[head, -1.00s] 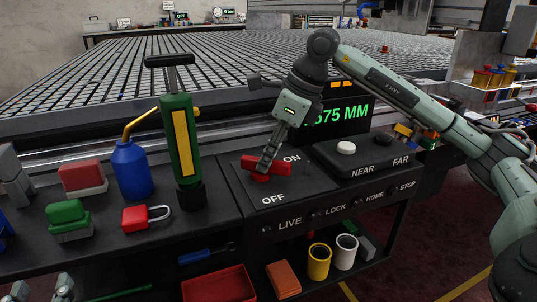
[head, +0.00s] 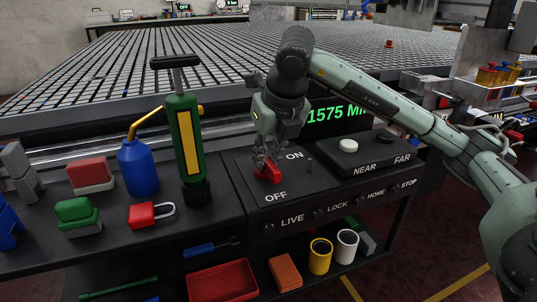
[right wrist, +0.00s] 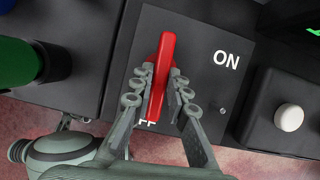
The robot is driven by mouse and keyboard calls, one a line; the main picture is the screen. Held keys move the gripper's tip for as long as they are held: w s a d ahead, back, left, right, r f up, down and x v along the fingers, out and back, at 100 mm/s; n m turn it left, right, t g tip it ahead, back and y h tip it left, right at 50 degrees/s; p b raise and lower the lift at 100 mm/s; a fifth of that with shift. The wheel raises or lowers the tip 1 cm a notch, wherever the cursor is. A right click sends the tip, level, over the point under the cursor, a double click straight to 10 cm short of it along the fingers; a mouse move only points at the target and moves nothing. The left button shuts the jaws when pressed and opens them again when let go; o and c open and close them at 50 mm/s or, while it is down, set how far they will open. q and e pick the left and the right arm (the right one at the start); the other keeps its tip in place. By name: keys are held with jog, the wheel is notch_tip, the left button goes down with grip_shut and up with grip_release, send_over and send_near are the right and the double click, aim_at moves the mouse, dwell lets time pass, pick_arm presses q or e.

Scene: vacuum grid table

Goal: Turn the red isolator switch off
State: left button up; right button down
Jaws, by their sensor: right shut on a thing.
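The red isolator switch (head: 272,176) sits on a black panel at the front of the table, with ON printed at its upper right and OFF below it. My right gripper (head: 264,162) reaches down onto it. In the right wrist view, the red handle (right wrist: 160,75) stands upright in the picture, one end by the OFF lettering, which is partly hidden by my fingers. The right gripper's two fingers (right wrist: 160,92) lie on either side of the handle and are shut on it. My left gripper is not in view.
A green pump (head: 187,145), a blue oil can (head: 137,168) and a red padlock (head: 142,215) stand left of the panel. A box with a white button (head: 348,146) is to the right. A green display (head: 337,113) is behind my right gripper.

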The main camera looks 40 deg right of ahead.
jog(key=shift+m, duration=0.4)
jog(key=c, duration=1.5)
grip_release()
jog(key=shift+v, duration=6)
jog(key=shift+a, duration=0.25)
